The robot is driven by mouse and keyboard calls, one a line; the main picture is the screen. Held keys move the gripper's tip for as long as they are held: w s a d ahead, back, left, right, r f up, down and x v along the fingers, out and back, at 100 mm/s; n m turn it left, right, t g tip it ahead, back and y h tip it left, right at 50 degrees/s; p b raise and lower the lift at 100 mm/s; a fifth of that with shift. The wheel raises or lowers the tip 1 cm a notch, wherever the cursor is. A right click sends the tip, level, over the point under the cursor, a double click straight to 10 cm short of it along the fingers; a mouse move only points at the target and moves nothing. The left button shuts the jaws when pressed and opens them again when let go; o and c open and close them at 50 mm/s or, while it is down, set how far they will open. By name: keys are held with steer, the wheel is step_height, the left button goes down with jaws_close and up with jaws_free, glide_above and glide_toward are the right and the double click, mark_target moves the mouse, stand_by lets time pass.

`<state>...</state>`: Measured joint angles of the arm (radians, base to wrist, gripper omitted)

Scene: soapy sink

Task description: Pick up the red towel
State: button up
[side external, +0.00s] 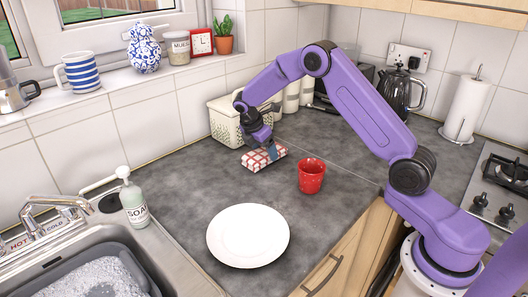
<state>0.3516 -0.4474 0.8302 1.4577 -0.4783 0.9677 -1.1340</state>
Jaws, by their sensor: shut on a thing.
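The red towel (256,160) is a folded red-and-white checked cloth in the side external view, near the middle of the grey worktop. My gripper (272,150) reaches down from above and is shut on the towel's upper right part. The fingertips are small and partly hidden against the cloth. I cannot tell whether the towel touches the worktop or is just above it.
A red cup (312,177) stands close to the right of the towel. A white plate (248,236) lies in front. A cream basket (226,122) stands behind. A soap bottle (133,200) and the sink (150,262) are at left. Worktop (195,190) between is clear.

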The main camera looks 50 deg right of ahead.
mark_target(264, 152)
steer(key=shift+r, duration=0.6)
step_height(264, 152, up, 2)
steer(key=shift+s+r, duration=0.15)
steer(key=shift+r, duration=0.05)
steer(key=s+a+r, duration=0.2)
steer(key=s+r, duration=0.7)
steer(key=s, duration=0.4)
steer(key=shift+s+r, duration=0.15)
steer(key=shift+s, duration=0.15)
steer(key=shift+o, duration=0.8)
